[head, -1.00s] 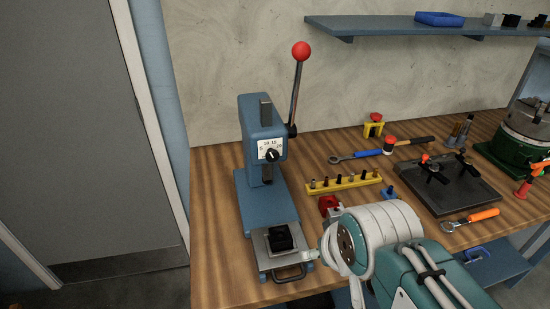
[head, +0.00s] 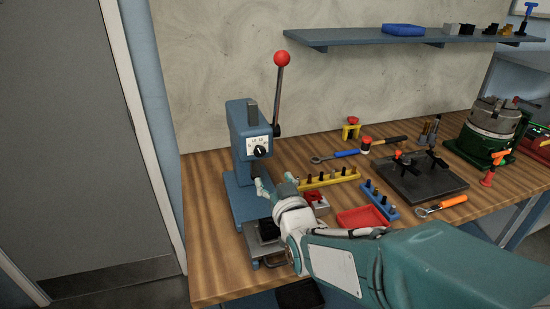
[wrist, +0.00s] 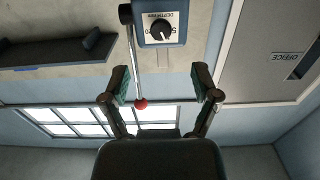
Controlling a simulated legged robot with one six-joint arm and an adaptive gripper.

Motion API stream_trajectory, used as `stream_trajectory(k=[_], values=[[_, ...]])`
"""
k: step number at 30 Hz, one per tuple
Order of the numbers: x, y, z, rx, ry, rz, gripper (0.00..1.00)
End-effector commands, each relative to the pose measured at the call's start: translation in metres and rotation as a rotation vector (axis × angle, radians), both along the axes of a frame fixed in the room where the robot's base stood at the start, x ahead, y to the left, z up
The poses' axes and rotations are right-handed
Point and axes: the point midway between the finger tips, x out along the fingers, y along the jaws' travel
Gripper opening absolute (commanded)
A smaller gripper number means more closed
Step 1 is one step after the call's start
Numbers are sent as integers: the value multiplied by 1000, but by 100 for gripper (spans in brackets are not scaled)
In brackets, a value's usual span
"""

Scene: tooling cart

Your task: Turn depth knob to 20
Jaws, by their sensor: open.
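The depth knob (head: 260,151) is a black round knob on a white numbered plate, on the front of the blue press head (head: 240,117). In the wrist view the knob (wrist: 163,31) shows upside down near the top middle, with a depth label. Its exact setting is too small to read. My gripper (head: 276,184) is open and empty, below and a little right of the knob in the head view. In the wrist view, the two fingers of my gripper (wrist: 160,80) stand apart, with the knob beyond them and not touched.
The press lever with its red ball (head: 282,58) rises right of the press head. A yellow rack (head: 328,180), red tray (head: 362,217), blue rack (head: 380,200) and black plate (head: 425,181) lie to the right. A blue shelf (head: 400,39) is on the wall.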

Motion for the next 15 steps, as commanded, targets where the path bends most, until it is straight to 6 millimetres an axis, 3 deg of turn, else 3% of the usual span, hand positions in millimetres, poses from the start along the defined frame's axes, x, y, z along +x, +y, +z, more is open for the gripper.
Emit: stream_trajectory(k=[8, 15], values=[[16, 9, 1, 8, -33, 7, 79], [57, 20, 0, 9, -31, 6, 79]])
